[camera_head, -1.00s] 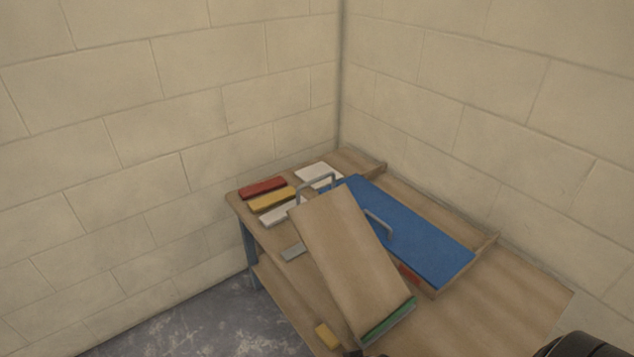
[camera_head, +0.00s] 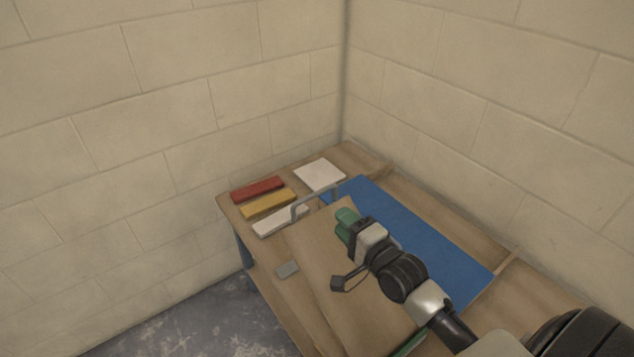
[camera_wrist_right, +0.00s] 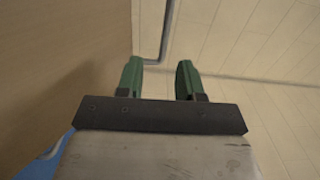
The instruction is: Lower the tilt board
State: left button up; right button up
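The tilt board (camera_head: 325,255) is a tan wooden panel, raised at a slant over the workbench. A bent grey metal bar (camera_head: 315,198) stands at its upper edge. A green strip (camera_head: 408,343) shows at its lower edge. My right gripper (camera_head: 346,224) has green fingers and is at the board's upper end, right of the grey bar. In the right wrist view its fingers (camera_wrist_right: 160,82) are apart with nothing held between them; the board (camera_wrist_right: 60,60) fills the left side and the grey bar (camera_wrist_right: 165,30) lies ahead. I cannot tell whether the fingers touch the board. My left gripper is not in view.
Block walls enclose the corner.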

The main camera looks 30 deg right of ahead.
aim_at(315, 194)
jog(key=w, duration=0.2)
jog(key=w+a+r, duration=0.1)
jog(key=w, duration=0.5)
jog(key=shift+w+a+f, duration=0.15)
jog(key=shift+w+a, duration=0.05)
jog(key=shift+w, duration=0.1)
jog(key=shift+w+a, duration=0.1)
jog(key=shift+w, duration=0.55)
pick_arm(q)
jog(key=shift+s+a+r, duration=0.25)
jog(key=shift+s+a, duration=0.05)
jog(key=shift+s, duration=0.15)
pick_arm(e)
jog(key=shift+w, duration=0.2)
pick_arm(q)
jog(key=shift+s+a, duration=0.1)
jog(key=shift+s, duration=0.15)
pick_arm(e)
grip_shut()
